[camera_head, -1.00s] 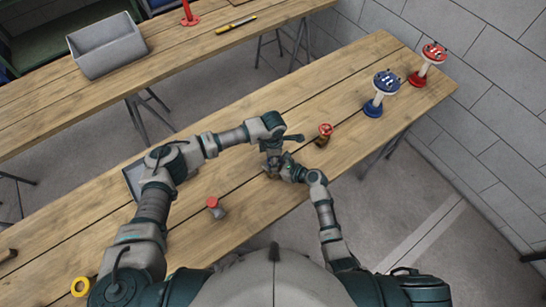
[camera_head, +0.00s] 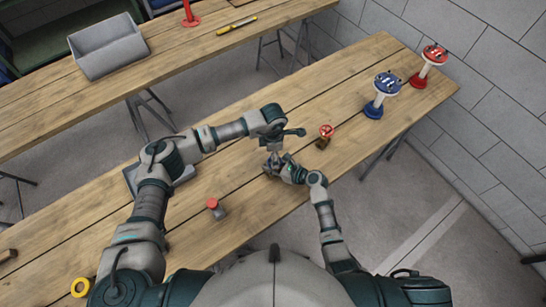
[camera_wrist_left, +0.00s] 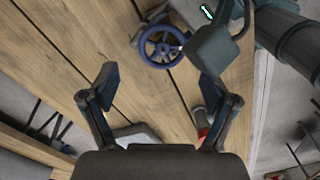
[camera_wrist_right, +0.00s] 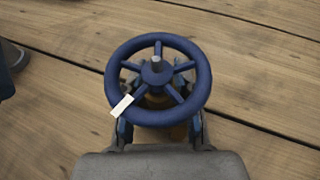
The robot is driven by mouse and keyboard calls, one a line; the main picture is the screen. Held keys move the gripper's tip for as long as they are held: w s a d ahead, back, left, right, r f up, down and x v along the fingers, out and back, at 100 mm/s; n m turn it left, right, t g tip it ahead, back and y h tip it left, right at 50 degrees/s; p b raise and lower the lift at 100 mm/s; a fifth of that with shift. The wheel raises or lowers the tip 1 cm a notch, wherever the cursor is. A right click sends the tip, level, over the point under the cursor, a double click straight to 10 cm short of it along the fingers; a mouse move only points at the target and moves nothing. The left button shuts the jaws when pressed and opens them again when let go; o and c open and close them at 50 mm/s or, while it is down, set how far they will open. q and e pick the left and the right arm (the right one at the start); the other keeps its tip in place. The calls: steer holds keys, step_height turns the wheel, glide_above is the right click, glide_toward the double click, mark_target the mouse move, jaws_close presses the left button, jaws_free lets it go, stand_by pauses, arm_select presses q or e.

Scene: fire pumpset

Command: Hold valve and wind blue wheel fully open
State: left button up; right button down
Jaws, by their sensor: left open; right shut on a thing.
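The blue wheel (camera_wrist_right: 158,78) fills the middle of the right wrist view, with a white mark on its rim. Its valve body below is mostly hidden. My right gripper (camera_wrist_right: 160,130) is shut on the valve, its fingers under the wheel. In the head view the right gripper (camera_head: 277,166) is at the middle of the table and the wheel is hidden by the arms. In the left wrist view the blue wheel (camera_wrist_left: 160,47) lies beyond the open, empty left gripper (camera_wrist_left: 160,85), partly covered by my right arm. The left gripper is above the table, apart from the wheel.
A red-wheeled valve (camera_head: 325,134) stands right of the grippers and a red-topped part (camera_head: 214,205) nearer me. A blue stand (camera_head: 381,92) and a red stand (camera_head: 428,65) are at the far end of the wooden table. A yellow ring (camera_head: 81,287) lies at lower left.

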arm_select(q)
step_height(320, 180, up, 8)
steer(key=shift+w, duration=0.1)
stand_by(0.4)
steer(key=f+m, duration=1.2)
steer(key=shift+d+m, duration=0.3)
steer(key=shift+m, duration=0.1)
steer(key=shift+r, duration=0.1)
steer(key=c, duration=1.2)
